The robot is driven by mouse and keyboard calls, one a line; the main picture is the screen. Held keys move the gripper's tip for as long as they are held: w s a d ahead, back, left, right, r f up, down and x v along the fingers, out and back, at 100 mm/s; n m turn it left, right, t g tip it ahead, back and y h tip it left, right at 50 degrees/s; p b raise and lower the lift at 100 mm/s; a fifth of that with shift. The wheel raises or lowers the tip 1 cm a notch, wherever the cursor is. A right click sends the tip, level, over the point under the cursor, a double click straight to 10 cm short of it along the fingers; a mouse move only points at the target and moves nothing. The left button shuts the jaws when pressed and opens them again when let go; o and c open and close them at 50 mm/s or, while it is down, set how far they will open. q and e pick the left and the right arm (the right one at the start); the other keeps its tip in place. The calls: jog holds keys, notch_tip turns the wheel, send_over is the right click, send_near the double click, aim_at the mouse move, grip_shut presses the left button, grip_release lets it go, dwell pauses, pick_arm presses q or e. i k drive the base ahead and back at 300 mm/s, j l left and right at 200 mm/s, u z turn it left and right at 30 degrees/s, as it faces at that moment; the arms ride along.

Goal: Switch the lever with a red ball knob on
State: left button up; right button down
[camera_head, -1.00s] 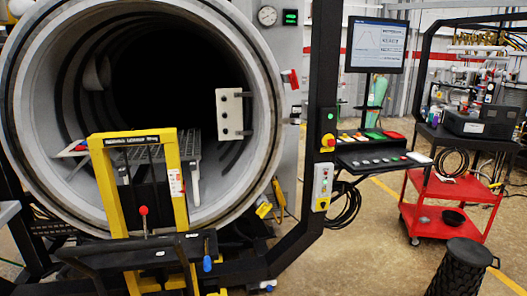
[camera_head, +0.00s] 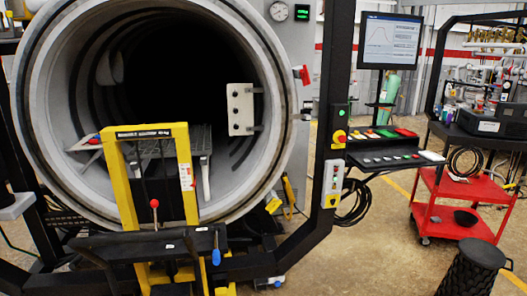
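The lever's red ball knob (camera_head: 154,203) sits on a thin, roughly upright stem in front of the yellow lift frame (camera_head: 122,180). The stem rises from a black crossbar (camera_head: 125,247) low in the head view, left of centre. A blue-handled lever (camera_head: 216,255) hangs at the right of the same bar. Neither of my grippers is in view, so I cannot see their state or their distance to the knob.
The round furnace chamber (camera_head: 285,110) stands open behind the frame. A black post with a control panel (camera_head: 385,157) stands right of it. A red cart (camera_head: 460,205) and a black bin (camera_head: 470,272) are at the right. Some floor between is clear.

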aim_at(154, 203)
jog(key=i+j+z, duration=0.35)
jog(key=j, duration=1.55)
jog(key=j+z, duration=0.35)
jog(key=j, duration=1.6)
jog(key=k, duration=0.05)
